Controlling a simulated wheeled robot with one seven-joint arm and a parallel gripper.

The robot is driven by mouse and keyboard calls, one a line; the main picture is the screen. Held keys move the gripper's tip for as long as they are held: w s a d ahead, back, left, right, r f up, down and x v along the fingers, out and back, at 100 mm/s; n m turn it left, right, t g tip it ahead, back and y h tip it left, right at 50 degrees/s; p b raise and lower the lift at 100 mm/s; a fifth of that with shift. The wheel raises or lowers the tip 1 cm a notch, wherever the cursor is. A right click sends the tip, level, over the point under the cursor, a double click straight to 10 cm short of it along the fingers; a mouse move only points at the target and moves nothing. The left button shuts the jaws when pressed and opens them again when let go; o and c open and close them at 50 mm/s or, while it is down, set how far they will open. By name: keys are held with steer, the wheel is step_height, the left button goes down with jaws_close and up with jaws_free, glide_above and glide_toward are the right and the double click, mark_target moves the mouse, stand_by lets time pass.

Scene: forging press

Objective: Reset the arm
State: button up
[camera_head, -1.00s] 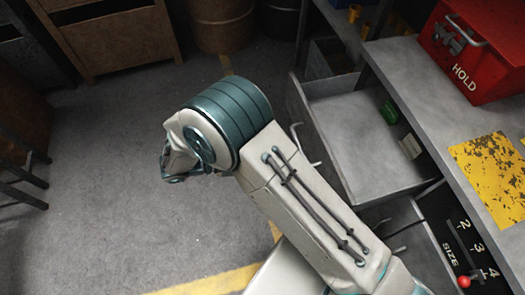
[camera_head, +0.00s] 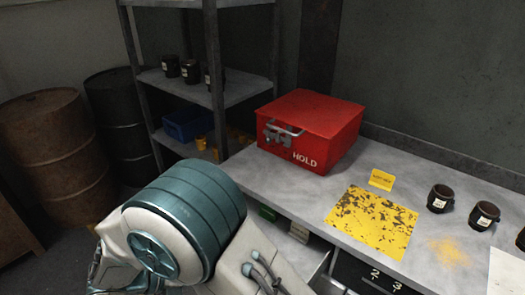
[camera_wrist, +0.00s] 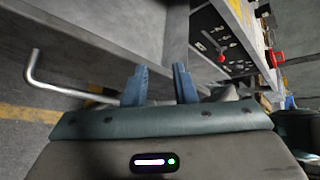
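My arm, white with a teal joint, fills the lower left of the head view, in front of the bench. In the wrist view my gripper (camera_wrist: 160,78) shows two blue fingers standing apart with nothing between them. A bent metal handle (camera_wrist: 70,90) lies to the left of the fingers in that view. The head view does not clearly show the fingers.
A red HOLD box (camera_head: 312,130) sits on the grey bench (camera_head: 290,200), with a worn yellow mat (camera_head: 372,222) and dark cups (camera_head: 440,198) to its right.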

steer(key=w+d+r+m+g+y+p, duration=0.1)
steer(key=d+r+m+g+y, duration=0.3)
steer(key=d+m, duration=0.45)
steer(key=w+d+r+m+g+y, duration=0.1)
steer(key=d+r+m+g, duration=0.1)
steer(key=d+r+m, duration=0.5)
steer(key=s+d+r+m+t+y, duration=0.1)
steer(key=s+d+r+m+y, duration=0.1)
steer(key=d+m, duration=0.4)
steer(key=s+d+r+m+t+y+p, duration=0.1)
steer(key=s+d+r+m+t+y, duration=0.1)
steer(key=d+m, duration=0.5)
steer(key=s+m+y, duration=0.1)
steer(key=m, duration=0.5)
steer(key=shift+d+t+y, duration=0.3)
steer(key=shift+y, duration=0.1)
steer(key=shift+a+m, duration=0.15)
steer(key=shift+m, duration=0.1)
